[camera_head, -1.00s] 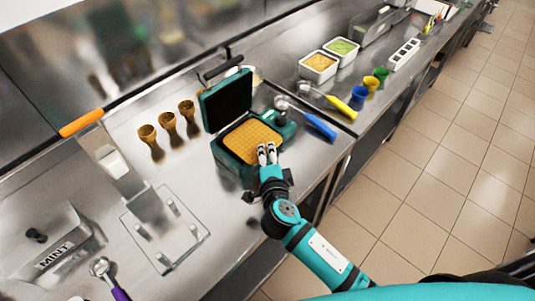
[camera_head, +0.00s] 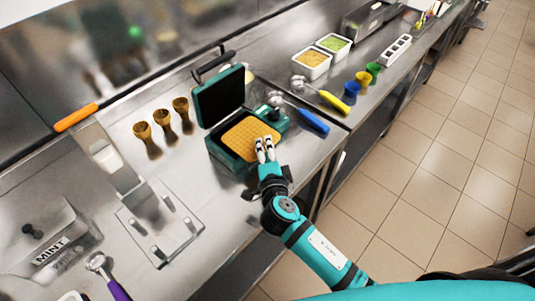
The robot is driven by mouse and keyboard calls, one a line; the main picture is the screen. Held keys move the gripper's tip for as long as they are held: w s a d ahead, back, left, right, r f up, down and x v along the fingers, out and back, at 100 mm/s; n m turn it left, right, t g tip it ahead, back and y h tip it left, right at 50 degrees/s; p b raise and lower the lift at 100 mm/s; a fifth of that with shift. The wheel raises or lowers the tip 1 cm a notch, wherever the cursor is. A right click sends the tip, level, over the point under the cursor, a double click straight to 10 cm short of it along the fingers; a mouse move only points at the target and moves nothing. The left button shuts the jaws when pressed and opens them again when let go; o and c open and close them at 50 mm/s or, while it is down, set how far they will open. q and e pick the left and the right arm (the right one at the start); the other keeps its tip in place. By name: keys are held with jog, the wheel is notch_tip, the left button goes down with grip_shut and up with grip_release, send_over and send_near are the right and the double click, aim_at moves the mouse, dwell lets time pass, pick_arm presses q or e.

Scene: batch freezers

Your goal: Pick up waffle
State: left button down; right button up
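The waffle (camera_head: 247,134) is a flat, golden, gridded square lying in the open green waffle maker (camera_head: 222,155). The maker's dark lid (camera_head: 220,98) stands raised behind it. My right gripper (camera_head: 264,143) reaches in from the lower right, with its two pale fingertips at the waffle's near right edge. The fingers sit close together with a narrow gap, and I cannot tell whether they hold the edge. They cover a small part of the waffle. My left gripper is not in view.
Several waffle cones (camera_head: 163,118) stand left of the maker. A blue-handled scoop (camera_head: 311,121) lies close to its right, and a yellow-handled scoop (camera_head: 333,101) farther right. A metal cone stand (camera_head: 157,222) is at the lower left. The counter's front edge is near my arm.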

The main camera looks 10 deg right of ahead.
jog(key=v, duration=1.2)
